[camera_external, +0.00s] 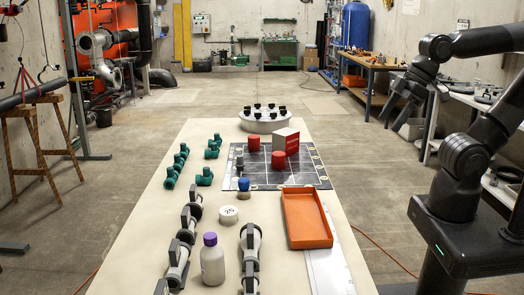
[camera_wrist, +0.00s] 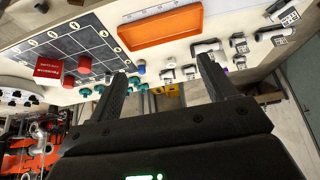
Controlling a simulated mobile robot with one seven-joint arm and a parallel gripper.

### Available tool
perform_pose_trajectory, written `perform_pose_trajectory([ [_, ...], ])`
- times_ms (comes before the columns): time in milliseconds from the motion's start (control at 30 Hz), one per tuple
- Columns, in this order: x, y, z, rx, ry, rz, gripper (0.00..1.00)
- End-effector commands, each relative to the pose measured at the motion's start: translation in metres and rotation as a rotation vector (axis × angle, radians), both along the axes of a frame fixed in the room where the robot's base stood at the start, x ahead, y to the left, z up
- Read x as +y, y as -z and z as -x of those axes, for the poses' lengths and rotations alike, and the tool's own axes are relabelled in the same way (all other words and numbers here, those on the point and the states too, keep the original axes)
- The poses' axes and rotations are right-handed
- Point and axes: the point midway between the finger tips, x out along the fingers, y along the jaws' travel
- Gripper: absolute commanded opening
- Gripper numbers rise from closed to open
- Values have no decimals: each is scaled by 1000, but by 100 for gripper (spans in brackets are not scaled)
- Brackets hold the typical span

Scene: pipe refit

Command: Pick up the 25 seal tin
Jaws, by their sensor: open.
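The 25 seal tin (camera_external: 229,214) is a low, round white tin with dark marking on its top. It lies flat on the long pale table (camera_external: 150,222), left of the orange tray and just nearer than a blue-topped piece. In the wrist view I cannot clearly single out the tin among the small items. My gripper (camera_external: 394,112) is raised to the right of the table, well apart from the tin. In the wrist view its two fingers (camera_wrist: 163,68) are spread with nothing between them.
An orange tray (camera_external: 306,219) lies right of the tin, and a blue-topped piece (camera_external: 243,185) stands just beyond it. A purple-capped bottle (camera_external: 212,262) and grey valves (camera_external: 250,242) stand nearer. A dark gridded board (camera_external: 262,178) holds red cans. Green fittings (camera_external: 204,177) lie left.

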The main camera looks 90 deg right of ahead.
Motion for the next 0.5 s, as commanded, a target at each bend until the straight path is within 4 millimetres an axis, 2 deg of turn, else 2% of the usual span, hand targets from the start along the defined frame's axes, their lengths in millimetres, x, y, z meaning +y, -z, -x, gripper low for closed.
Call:
perform_pose_trajectory([
  [167, 0, -2, -3, 3, -3, 1, 76],
  [267, 0, -6, -14, 18, -12, 7, 76],
  [367, -1, -15, -35, 44, -29, 18, 76],
  [500, -1, -25, -75, 89, -64, 37, 76],
])
